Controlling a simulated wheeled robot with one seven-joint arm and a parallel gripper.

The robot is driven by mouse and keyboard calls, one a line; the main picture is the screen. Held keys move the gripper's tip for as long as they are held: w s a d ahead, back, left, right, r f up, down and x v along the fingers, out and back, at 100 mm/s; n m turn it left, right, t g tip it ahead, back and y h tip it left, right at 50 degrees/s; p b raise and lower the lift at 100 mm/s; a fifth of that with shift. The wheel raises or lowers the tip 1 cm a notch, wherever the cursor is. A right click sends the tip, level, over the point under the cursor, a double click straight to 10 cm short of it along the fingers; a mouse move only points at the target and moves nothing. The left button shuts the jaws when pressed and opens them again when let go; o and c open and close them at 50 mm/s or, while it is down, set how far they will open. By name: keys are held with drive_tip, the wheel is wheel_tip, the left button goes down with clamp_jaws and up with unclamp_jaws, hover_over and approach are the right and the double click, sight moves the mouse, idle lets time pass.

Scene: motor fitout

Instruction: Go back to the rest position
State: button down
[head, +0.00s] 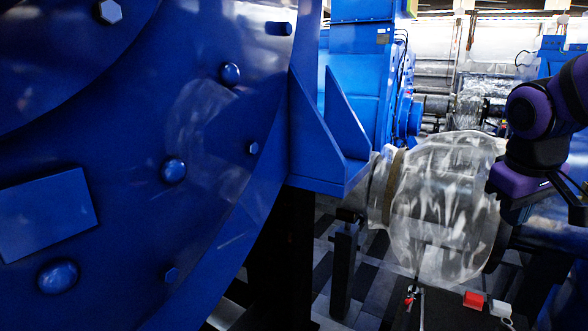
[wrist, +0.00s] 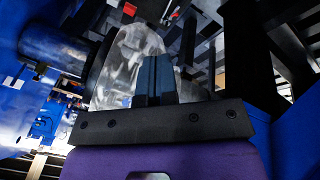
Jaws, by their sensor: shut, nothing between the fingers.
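My gripper (wrist: 155,78) shows in the wrist view, its two dark fingers together with nothing between them. They stand in front of a clear, shiny rounded cover, with no sure contact visible. In the head view my purple and black arm is at the right edge, bent down beside the same clear cover (head: 445,205). The fingers are hard to make out there.
A large blue motor housing (head: 130,150) with bolts fills the left. A blue machine (head: 360,80) stands behind it. A red block (head: 473,300) and a white block (head: 500,309) are low at the right.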

drive_tip(key=s+a+r+m+t+y, duration=0.1)
drive_tip(key=s+a, duration=0.4)
drive_tip(key=s, duration=0.6)
wheel_tip(320, 180, up, 2)
drive_tip(key=shift+s+a+m+t+y, duration=0.15)
drive_tip(key=shift+a+m+t+y, duration=0.2)
drive_tip(key=shift+t+y, duration=0.45)
drive_tip(key=c, duration=1.4)
unclamp_jaws()
